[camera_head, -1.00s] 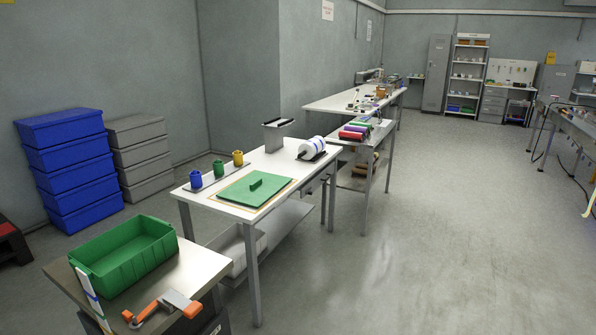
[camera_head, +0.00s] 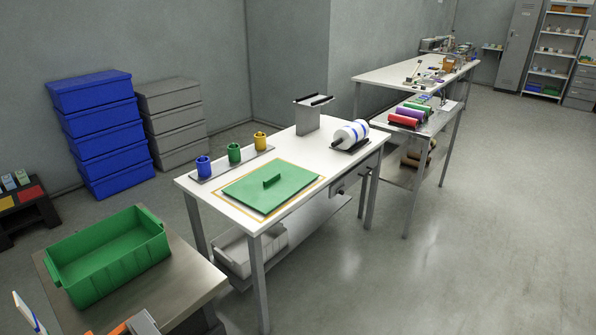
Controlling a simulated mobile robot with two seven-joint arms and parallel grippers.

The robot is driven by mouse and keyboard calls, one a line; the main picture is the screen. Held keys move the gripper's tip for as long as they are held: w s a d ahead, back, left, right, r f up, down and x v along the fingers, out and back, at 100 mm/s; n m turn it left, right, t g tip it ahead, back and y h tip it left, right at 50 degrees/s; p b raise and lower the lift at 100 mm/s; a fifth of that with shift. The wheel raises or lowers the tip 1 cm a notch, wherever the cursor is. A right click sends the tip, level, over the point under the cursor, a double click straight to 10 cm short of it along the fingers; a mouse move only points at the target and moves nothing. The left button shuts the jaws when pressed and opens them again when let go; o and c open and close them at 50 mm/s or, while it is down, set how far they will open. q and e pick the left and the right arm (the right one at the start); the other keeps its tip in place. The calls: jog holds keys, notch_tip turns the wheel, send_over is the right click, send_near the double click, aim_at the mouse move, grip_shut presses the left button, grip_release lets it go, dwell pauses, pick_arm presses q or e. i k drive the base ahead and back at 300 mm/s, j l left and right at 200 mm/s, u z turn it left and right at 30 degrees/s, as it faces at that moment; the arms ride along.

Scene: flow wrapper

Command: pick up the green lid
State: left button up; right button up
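The green lid (camera_head: 250,193) is a flat green plate with a raised bar handle (camera_head: 272,181) on top. It lies flat inside a tan outline on the white table (camera_head: 334,168) in the middle of the head view. Nothing covers it.
Blue, green and yellow cups (camera_head: 234,153) stand behind the lid. A grey stand (camera_head: 307,119) and a white roll (camera_head: 349,134) sit farther back. An open green bin (camera_head: 109,262) is on the near left table (camera_head: 196,279). Blue crates (camera_head: 104,137) are stacked left. Floor at right (camera_head: 420,280) is clear.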

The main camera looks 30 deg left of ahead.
aim_at(266, 188)
jog(key=i+u, duration=0.25)
jog(key=i+l+u, duration=0.25)
jog(key=i, duration=0.25)
jog(key=i+l+u, duration=0.35)
jog(key=u, duration=0.3)
jog(key=i+l+u, duration=0.2)
jog(key=u, duration=0.15)
jog(key=i+l+u, duration=0.2)
jog(key=u, duration=0.2)
jog(key=i, duration=0.05)
